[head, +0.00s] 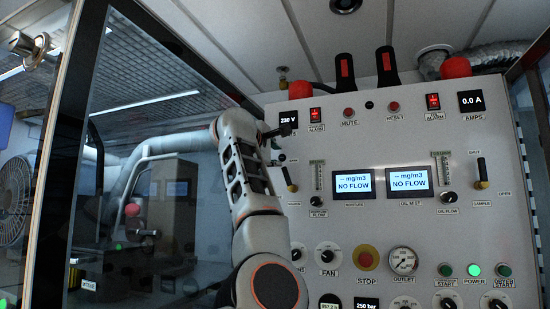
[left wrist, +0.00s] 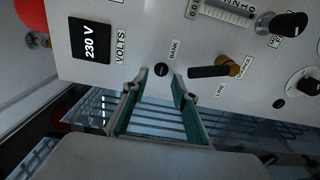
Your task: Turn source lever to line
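The source lever (left wrist: 208,71) has a black handle on a brass pivot. In the left wrist view the handle points left from the pivot, with the BANK label above left and the LINE label below it. In the head view the lever (head: 288,177) stands at the panel's left, handle up. My left gripper (left wrist: 160,88) is open, with nothing between its teal-padded fingers. Its right fingertip is close to the handle's free end; I cannot tell whether they touch. In the head view the left gripper (head: 280,131) is just above the lever, below the 230 V display. My right gripper is not in view.
The panel (head: 340,236) carries gauges, knobs and buttons. A flow gauge (head: 318,177) stands just right of the lever, and a similar sample lever (head: 482,172) is at far right. A red STOP button (head: 366,258) sits lower. Dark glass (head: 120,170) is at left.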

